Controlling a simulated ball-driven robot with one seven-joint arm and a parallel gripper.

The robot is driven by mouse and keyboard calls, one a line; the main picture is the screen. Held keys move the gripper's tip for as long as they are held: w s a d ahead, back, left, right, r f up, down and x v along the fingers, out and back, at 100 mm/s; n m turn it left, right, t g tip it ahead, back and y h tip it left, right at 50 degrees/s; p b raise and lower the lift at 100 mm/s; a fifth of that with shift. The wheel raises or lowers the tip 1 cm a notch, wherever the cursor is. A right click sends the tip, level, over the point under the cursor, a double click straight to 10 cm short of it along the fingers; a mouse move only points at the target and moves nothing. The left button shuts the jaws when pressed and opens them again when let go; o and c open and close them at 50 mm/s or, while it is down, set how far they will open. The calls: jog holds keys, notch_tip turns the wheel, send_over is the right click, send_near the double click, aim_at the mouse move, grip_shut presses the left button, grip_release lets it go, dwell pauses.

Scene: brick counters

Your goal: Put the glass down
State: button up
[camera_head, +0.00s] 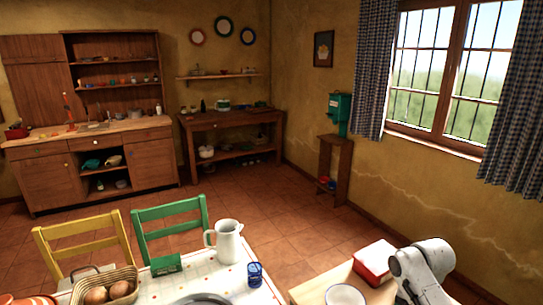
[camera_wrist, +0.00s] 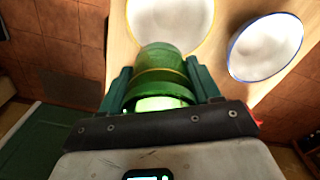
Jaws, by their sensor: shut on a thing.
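In the wrist view, my gripper (camera_wrist: 160,82) is shut on a green glass (camera_wrist: 162,64), with a teal finger on each side of it. The glass is over a light wooden surface (camera_wrist: 122,40), close to a yellow-rimmed white bowl (camera_wrist: 172,20). I cannot tell whether its base touches the surface. In the head view, part of my arm shows at the lower right over the wooden surface (camera_head: 312,290); my gripper and the green glass do not show there.
A blue-rimmed bowl (camera_wrist: 266,46) lies right of the glass. In the head view, a red and white box (camera_head: 374,262) and a white bowl (camera_head: 345,295) are on the wooden surface. The neighbouring table holds a blue glass (camera_head: 254,274), a pitcher (camera_head: 228,243) and a basket (camera_head: 128,275).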

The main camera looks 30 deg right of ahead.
jog(key=w+a+f+n, duration=0.1)
jog(key=a, duration=0.1)
jog(key=w+a+f+n, duration=0.1)
jog(key=a, duration=0.2)
jog(key=w+a+f+n+b, duration=0.1)
jog(key=w+a, duration=0.1)
jog(key=a, duration=0.1)
jog(key=shift+w+a, duration=0.1)
jog(key=shift+a, duration=0.05)
jog(key=a+f+n+b, duration=0.1)
jog(key=a+f+n, duration=0.1)
jog(key=a, duration=0.7)
jog(key=w+a+f+n+b, duration=0.1)
jog(key=a+f+n, duration=0.2)
jog(key=a, duration=0.6)
jog(key=w+a+f+n+b, duration=0.1)
jog(key=a+n, duration=0.4)
jog(key=a, duration=0.5)
notch_tip(320, 180, down, 2)
jog(key=shift+f+b, duration=0.1)
jog(key=shift+b, duration=0.4)
jog(key=shift+a, duration=0.25)
